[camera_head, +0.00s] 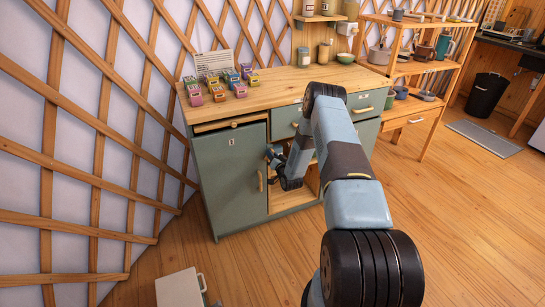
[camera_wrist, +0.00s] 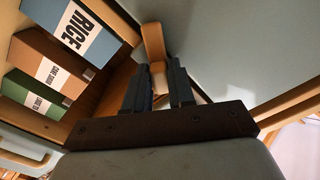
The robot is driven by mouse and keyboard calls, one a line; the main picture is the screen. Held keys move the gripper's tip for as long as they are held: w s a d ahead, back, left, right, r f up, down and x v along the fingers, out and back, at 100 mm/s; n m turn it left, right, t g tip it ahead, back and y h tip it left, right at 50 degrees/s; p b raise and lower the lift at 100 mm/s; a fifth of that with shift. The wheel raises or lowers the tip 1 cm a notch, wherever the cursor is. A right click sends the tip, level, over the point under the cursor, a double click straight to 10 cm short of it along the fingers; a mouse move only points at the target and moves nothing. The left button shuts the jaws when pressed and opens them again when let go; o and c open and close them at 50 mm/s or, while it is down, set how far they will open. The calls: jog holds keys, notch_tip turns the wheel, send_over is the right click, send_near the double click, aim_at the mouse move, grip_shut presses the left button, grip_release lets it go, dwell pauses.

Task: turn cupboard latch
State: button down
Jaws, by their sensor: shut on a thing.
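The cupboard (camera_head: 290,95) has a grey-green door (camera_head: 225,175) on its left, with a vertical wooden handle (camera_head: 260,181). My gripper (camera_head: 272,158) is at the upper right edge of this door, beside an open compartment. In the wrist view, a small rounded wooden latch (camera_wrist: 153,42) stands against the grey-green panel (camera_wrist: 235,45). My gripper's fingers (camera_wrist: 160,72) are shut on the latch's lower end, which they partly hide. In the head view the latch is hidden by the gripper or too small to make out.
A box marked RICE (camera_wrist: 78,28) and other boxes (camera_wrist: 45,62) are in the wrist view on the left. Small coloured boxes (camera_head: 220,82) and jars stand on the counter. A pale box (camera_head: 180,288) is on the floor in front. Open floor (camera_head: 470,220) lies to the right.

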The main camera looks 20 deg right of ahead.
jog(key=m, duration=1.1)
jog(key=shift+d, duration=0.35)
jog(key=shift+m, duration=0.3)
jog(key=shift+s, duration=0.1)
jog(key=c, duration=1.3)
grip_release()
jog(key=shift+f, duration=0.1)
jog(key=shift+c, duration=0.2)
jog(key=o, duration=0.3)
jog(key=shift+a, duration=0.2)
jog(key=shift+o, duration=0.2)
jog(key=s+d, duration=0.1)
jog(key=s, duration=1.2)
jog(key=shift+s+d, duration=0.15)
jog(key=shift+s, duration=0.15)
jog(key=shift+w, duration=0.1)
